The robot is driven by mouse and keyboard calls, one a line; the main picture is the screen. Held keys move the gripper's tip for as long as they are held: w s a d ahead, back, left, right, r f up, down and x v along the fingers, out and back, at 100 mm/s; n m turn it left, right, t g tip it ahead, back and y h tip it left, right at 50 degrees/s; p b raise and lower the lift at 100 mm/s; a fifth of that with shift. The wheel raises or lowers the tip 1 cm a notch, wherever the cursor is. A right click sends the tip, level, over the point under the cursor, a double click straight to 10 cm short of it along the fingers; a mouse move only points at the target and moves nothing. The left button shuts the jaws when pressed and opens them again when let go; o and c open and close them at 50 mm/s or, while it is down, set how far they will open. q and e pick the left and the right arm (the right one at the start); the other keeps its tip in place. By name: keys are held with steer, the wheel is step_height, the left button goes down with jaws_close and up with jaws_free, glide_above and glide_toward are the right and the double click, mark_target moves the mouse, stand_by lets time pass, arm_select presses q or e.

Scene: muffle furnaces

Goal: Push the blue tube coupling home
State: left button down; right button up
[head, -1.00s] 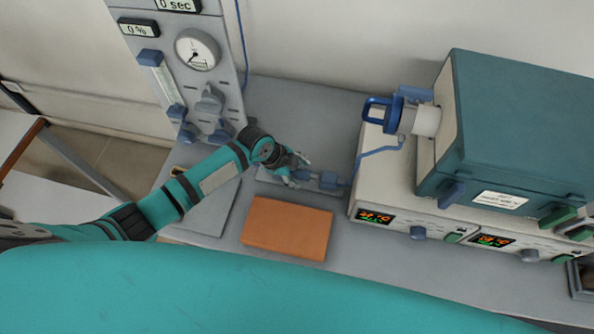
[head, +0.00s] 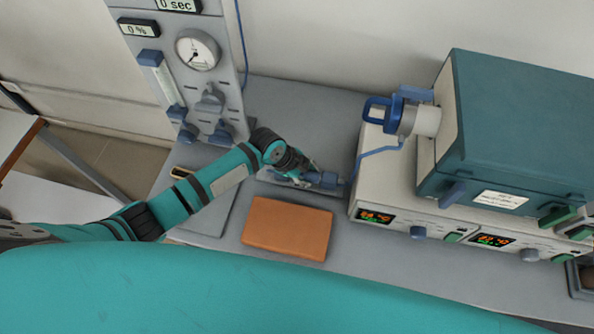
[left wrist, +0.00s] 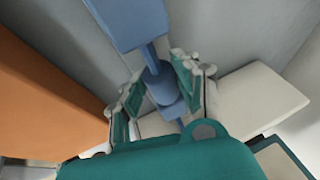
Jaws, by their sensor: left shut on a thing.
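My left gripper (head: 306,175) is low over the grey bench, by a pale plate that carries small blue fittings. In the left wrist view its two fingers (left wrist: 158,84) are closed on the sides of a blue tube coupling (left wrist: 161,91). A larger blue block (left wrist: 133,22) lies just ahead of the coupling, with a thin blue neck between them. In the head view the block (head: 329,181) is right of my gripper, and the fingers partly hide the coupling. How far the coupling sits in the block cannot be told. My right gripper is not in view.
An orange-brown block (head: 287,228) lies on the bench in front of the plate. A teal furnace (head: 520,130) on a beige base stands at right. A gas panel (head: 198,85) with a gauge stands at back left. A blue tube (head: 378,152) runs towards the furnace.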

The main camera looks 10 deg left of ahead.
arm_select(q)
steer(key=shift+s+d, duration=0.1)
steer(key=shift+d, duration=0.4)
steer(key=c, duration=0.9)
jaws_free()
steer(key=shift+c, duration=0.2)
steer(key=shift+a+r, duration=0.2)
steer(key=shift+r, duration=0.1)
steer(key=v, duration=1.1)
steer(key=shift+r, duration=0.2)
steer(key=shift+s+d, duration=0.1)
